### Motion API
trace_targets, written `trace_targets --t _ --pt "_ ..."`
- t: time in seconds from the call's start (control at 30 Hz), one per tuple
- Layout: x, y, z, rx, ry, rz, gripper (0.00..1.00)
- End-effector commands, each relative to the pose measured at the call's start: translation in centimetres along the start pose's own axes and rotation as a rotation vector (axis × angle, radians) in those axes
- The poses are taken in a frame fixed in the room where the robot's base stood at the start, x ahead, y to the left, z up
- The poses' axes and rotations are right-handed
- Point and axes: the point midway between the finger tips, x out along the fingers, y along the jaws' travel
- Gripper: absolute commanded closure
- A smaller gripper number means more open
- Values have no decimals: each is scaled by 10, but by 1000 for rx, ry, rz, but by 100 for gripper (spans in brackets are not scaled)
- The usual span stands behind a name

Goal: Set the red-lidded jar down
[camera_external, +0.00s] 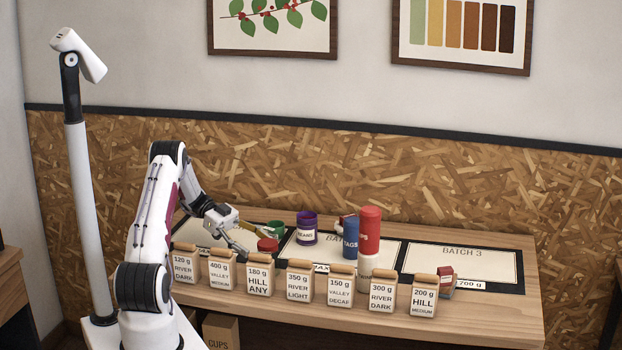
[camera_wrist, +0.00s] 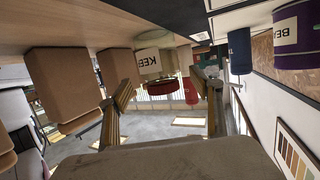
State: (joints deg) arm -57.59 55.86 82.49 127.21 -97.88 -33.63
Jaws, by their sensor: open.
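The red-lidded jar (camera_external: 267,245) stands on the bench behind the row of bags, near the left mat. Only its red lid shows clearly in the external view; a bag hides much of its body. In the wrist view, where the bench is at the top, the jar (camera_wrist: 150,62) has a pale body, a label beginning "KEE" and its red lid (camera_wrist: 165,88) lower down. My gripper (camera_external: 256,241) is open beside the jar, just to its left in the external view. In the wrist view the jar shows in the gap between the open fingers (camera_wrist: 163,82); I cannot tell whether either touches it.
Several labelled bags (camera_external: 298,285) line the bench front. A green cup (camera_external: 275,228), purple BEANS tin (camera_external: 306,230), blue TAGS tin (camera_external: 350,240) and tall red cylinder (camera_external: 370,222) stand behind. The BATCH 3 mat (camera_external: 462,265) looks mostly clear.

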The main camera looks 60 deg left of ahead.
Motion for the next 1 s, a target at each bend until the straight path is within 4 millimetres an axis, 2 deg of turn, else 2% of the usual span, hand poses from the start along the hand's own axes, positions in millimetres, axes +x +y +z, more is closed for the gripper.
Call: trace_targets --t 0.1,0.5,0.73,1.0 --pt "-18 0 0 0 -1 -3 36" --pt "-67 0 0 1 -2 -3 36" --pt "-83 0 1 0 -1 -2 36" --pt "-88 0 0 0 0 0 36"
